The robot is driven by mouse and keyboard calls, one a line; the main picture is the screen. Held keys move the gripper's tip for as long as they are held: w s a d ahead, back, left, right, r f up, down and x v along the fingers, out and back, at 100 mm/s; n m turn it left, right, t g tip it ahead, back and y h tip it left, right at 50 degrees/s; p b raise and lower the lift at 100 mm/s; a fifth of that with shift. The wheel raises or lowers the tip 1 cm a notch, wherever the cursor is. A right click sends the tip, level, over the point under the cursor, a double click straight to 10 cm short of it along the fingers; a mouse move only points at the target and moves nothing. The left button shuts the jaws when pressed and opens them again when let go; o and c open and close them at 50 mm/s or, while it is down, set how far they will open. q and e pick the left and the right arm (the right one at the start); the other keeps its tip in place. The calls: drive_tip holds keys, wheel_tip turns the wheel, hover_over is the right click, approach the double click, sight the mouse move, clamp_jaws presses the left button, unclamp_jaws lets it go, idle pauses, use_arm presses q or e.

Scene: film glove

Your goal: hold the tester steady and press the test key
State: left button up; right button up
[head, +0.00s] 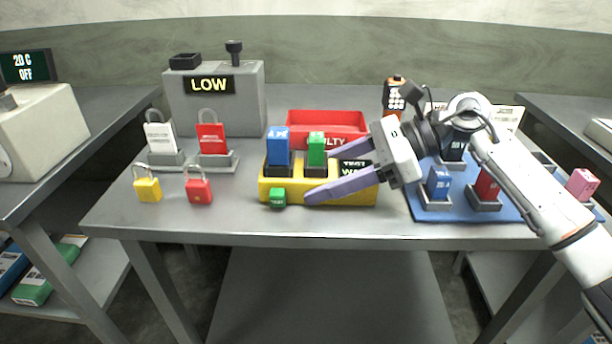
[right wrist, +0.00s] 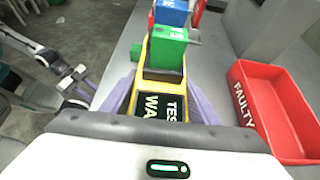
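The yellow tester (head: 330,194) stands near the table's front edge, a blue block (head: 278,148) and a green block (head: 316,150) upright in its sockets. Its dark display (right wrist: 161,106) is partly hidden in the head view. The small green test key (head: 277,198) is at its front left. My right gripper (head: 318,172) comes from the right, one finger along the tester's front and one along its back. In the right wrist view both fingers lie close against its sides. My left gripper (right wrist: 78,80) appears low at the left there, too small to read; the head view does not show it.
A red FAULTY bin (head: 326,124) stands behind the tester. A blue mat (head: 432,213) with blocks lies right. Table before the key is clear.

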use_arm(q)
drive_tip(key=shift+f, duration=0.1)
clamp_jaws()
idle(1.4)
